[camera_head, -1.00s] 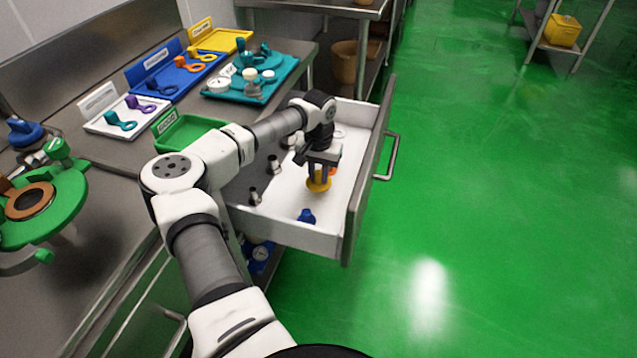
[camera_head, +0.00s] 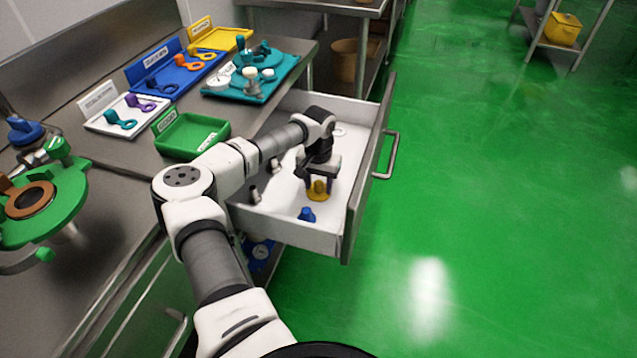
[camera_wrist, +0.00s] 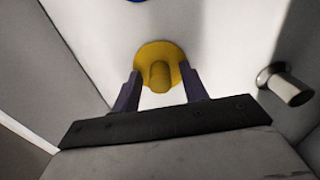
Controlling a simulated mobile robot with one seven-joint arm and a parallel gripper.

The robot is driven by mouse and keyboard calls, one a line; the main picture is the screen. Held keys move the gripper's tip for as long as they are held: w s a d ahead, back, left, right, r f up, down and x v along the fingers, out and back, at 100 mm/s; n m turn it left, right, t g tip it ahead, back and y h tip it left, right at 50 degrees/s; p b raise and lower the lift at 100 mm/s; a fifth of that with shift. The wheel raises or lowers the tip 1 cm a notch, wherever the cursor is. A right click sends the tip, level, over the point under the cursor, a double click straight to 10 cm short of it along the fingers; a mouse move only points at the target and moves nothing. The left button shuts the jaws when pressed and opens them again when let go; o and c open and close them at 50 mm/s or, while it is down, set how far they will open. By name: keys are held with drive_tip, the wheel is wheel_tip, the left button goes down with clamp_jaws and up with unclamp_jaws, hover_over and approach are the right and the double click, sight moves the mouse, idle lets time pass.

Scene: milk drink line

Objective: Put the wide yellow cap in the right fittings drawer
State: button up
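The wide yellow cap (camera_head: 318,195) is a round disc with a stubby knob, and it appears to rest on the white floor of the open drawer (camera_head: 288,228). In the wrist view the cap (camera_wrist: 143,52) lies just beyond my fingertips, its knob upright between them. My gripper (camera_head: 319,183) is down inside the drawer above the cap. In the wrist view my gripper's (camera_wrist: 160,82) two dark fingers stand apart, with gaps either side of the knob. The fingertips are close to the disc's edge; whether they touch it I cannot tell.
A blue piece (camera_head: 306,214) lies in the drawer's near end. Small metal fittings (camera_head: 255,195) stand along the drawer's left side. The drawer front with its handle (camera_head: 386,155) is on the right. The counter holds an empty green tray (camera_head: 222,140) and other coloured trays.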

sight(318, 182)
wheel_tip(318, 182, up, 12)
drive_tip(key=b, duration=0.1)
drive_tip(key=shift+r, duration=0.2)
idle(0.3)
drive_tip(key=shift+r, duration=0.1)
